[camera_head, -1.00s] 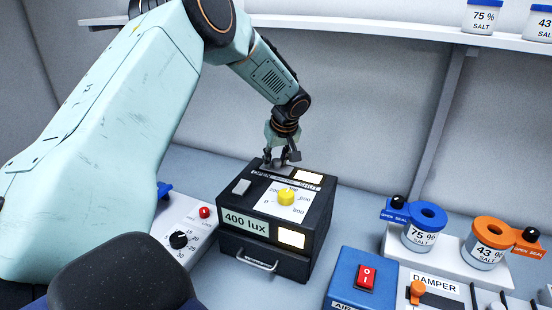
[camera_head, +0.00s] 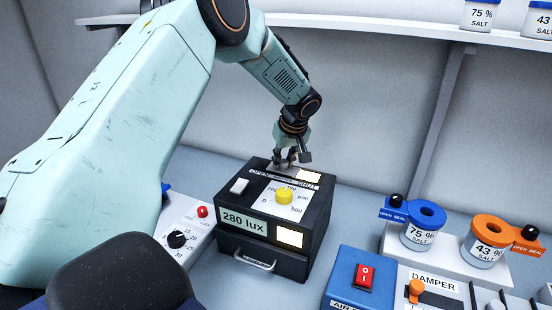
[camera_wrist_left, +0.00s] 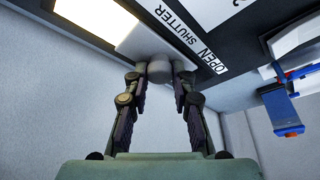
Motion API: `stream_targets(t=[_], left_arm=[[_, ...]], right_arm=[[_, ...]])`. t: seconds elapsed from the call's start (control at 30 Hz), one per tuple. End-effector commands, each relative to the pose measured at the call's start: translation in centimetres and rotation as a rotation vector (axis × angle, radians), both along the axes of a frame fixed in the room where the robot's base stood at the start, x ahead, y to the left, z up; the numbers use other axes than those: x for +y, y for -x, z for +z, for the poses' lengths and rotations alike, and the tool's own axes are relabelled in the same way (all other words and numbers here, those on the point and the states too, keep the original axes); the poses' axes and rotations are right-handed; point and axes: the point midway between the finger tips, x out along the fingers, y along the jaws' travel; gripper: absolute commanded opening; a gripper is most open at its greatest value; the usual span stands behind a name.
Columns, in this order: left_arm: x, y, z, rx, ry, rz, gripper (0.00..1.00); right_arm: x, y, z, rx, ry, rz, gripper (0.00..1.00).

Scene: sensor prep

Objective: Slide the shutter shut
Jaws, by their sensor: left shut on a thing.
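The black light box (camera_head: 262,232) stands on the bench, with a "280 lux" display (camera_head: 243,221) on its front. A label strip with OPEN at the left end and SHUT at the right end runs along its top. The shutter is a pale grey plate (camera_wrist_left: 140,40) with a rounded grey knob (camera_wrist_left: 158,71). My left gripper (camera_head: 285,163) is shut on this knob at the box's back edge; its fingers (camera_wrist_left: 159,80) flank the knob in the left wrist view. The plate lies beside the lit window (camera_wrist_left: 92,16), which still shows bright. My right gripper is not in view.
A yellow dial (camera_head: 284,196) and a white switch (camera_head: 239,186) sit on the box top. A white panel with a black knob (camera_head: 178,239) is at left. A blue switch box (camera_head: 352,286) and salt jars (camera_head: 420,232) stand to the right.

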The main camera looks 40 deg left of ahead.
Motion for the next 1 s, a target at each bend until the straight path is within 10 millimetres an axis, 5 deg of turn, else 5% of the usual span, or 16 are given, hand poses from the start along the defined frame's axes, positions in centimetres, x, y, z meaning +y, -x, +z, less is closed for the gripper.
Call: stream_targets(t=[0.3,0.7,0.73,1.0], left_arm=[[-5.8,-1.9,0.1,-0.002,-0.004,-0.002,0.00],[-6.7,-2.1,0.1,-0.005,0.000,-0.001,0.00],[-6.7,-2.1,0.1,-0.005,0.000,-0.001,0.26],[-6.6,-2.1,0.1,-0.005,0.000,-0.001,0.48]], right_arm=[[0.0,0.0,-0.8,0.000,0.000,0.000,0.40],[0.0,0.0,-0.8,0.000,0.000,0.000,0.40],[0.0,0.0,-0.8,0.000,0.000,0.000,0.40],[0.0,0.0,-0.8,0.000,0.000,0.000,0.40]])
